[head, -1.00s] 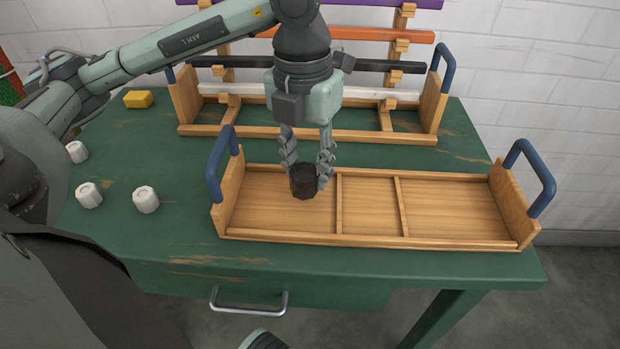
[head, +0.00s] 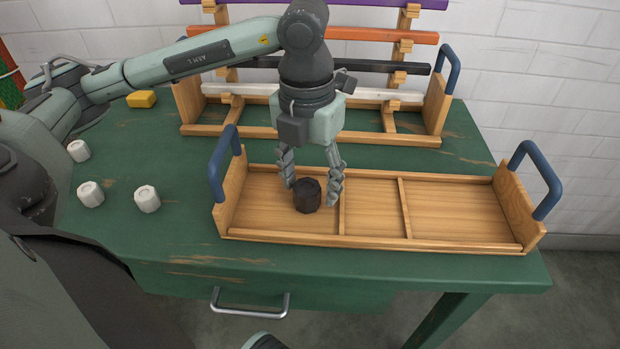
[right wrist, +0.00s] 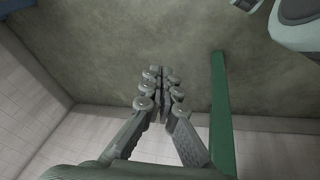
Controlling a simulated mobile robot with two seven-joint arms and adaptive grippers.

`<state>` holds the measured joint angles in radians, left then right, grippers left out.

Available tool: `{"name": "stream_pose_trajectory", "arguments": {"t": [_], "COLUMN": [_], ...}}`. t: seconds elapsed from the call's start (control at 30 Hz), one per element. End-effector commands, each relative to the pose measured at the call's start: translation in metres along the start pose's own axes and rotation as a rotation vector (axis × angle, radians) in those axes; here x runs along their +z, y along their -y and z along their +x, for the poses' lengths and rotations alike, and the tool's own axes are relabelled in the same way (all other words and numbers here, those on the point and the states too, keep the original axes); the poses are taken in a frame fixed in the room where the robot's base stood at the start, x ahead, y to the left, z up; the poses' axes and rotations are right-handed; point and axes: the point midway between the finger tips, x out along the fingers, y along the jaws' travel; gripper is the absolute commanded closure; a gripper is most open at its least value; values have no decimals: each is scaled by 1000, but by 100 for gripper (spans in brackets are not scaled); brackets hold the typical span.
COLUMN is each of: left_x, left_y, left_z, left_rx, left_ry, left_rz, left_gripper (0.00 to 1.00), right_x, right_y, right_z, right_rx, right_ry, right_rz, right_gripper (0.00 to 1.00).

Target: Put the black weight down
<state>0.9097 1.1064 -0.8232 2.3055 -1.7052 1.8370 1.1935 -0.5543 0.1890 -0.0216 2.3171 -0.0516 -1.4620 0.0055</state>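The black weight (head: 307,196) is a small dark faceted block. It stands upright in the left compartment of the wooden tray (head: 375,240), close to the divider. My left gripper (head: 312,192) points down over it with its fingers spread open, one on each side of the weight. The left finger's tip is partly behind the weight, so I cannot tell if it touches. My right gripper (right wrist: 161,92) shows only in the right wrist view, over the floor beside the green table edge, with its fingers together and nothing between them.
Several white weights (head: 147,199) stand on the green table (head: 160,240) at left, with a yellow block (head: 141,99) farther back. A wooden rack (head: 300,132) with coloured bars stands behind the tray. The tray's middle and right compartments are empty.

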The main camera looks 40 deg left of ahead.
Motion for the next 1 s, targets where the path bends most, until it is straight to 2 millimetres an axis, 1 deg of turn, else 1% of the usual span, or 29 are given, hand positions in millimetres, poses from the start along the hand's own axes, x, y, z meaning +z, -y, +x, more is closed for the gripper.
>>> {"name": "stream_pose_trajectory", "arguments": {"t": [0.2,0.23,0.27,0.3,0.37,0.57,0.63,0.7,0.8,0.9,1.0], "left_x": [0,0,1,2,1,2,1,1,1,1,0], "left_y": [0,0,0,1,1,1,1,0,0,0,0], "left_z": [-3,-4,-7,-13,-24,-70,-85,-98,-113,-120,-123], "left_rx": [0,0,-1,-2,-2,-2,-1,-1,-1,0,0], "left_ry": [0,0,2,5,5,7,6,5,4,2,1], "left_rz": [0,0,0,0,0,0,2,0,-1,0,0], "left_gripper": [45,45,45,45,45,45,45,45,45,45,45], "right_x": [0,1,4,6,7,4,4,2,4,6,7], "right_y": [0,0,0,1,1,3,4,7,9,10,11], "right_z": [-1,2,9,14,15,16,21,32,41,48,52], "right_rx": [-1,-2,-3,-4,-5,-10,-13,-20,-25,-29,-31], "right_ry": [2,6,14,21,25,13,15,16,22,25,27], "right_rz": [0,0,0,0,-1,-2,-2,2,1,1,0], "right_gripper": [100,100,100,100,100,100,100,100,100,100,100]}}
